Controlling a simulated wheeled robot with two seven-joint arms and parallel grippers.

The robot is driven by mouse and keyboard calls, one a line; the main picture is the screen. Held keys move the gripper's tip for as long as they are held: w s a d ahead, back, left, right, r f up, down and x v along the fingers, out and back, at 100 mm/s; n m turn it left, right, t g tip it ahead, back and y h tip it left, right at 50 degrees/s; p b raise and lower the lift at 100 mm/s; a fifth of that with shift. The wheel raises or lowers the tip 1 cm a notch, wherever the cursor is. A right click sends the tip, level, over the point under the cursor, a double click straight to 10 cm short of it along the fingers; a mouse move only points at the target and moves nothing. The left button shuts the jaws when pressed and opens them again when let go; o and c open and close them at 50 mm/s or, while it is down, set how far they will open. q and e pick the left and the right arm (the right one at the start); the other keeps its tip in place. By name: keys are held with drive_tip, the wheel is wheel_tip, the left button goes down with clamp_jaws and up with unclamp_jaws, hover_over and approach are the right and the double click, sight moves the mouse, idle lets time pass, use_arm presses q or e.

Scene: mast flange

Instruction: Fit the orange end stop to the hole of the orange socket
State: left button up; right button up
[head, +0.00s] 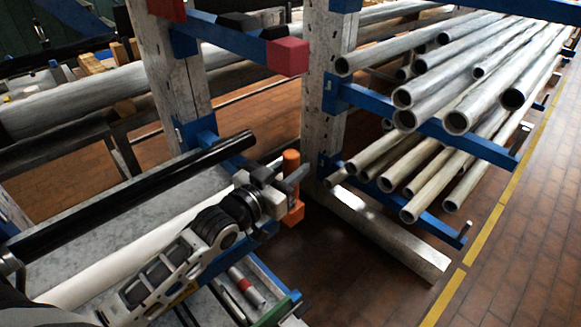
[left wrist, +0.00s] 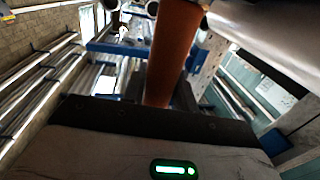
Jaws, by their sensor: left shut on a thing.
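The orange end stop (head: 291,160) is an upright orange rod. My left gripper (head: 287,182) is shut on it, with the rod's top standing above the fingers. In the left wrist view the end stop (left wrist: 172,50) runs up between the dark fingers (left wrist: 160,92). The orange socket (head: 294,214) is an orange block just below the gripper, at the end of a blue rack arm. The fingers hide part of the rod, and I cannot tell whether its lower end is in the hole. My right gripper is not in view.
A black tube (head: 130,190) and a white tube (head: 130,255) lie beside my left arm. A blue arm with a red end block (head: 287,57) juts out above. Grey pipes (head: 455,120) fill the rack at right. The tiled floor (head: 520,240) at right is clear.

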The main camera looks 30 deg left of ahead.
use_arm(q)
drive_tip(key=shift+f+b, duration=0.8)
drive_tip(key=shift+f, duration=0.5)
drive_tip(key=o, duration=1.1)
drive_tip(key=shift+r, duration=0.1)
drive_tip(key=b+v, duration=0.1)
drive_tip(key=v, duration=1.5)
drive_tip(key=shift+d, duration=0.1)
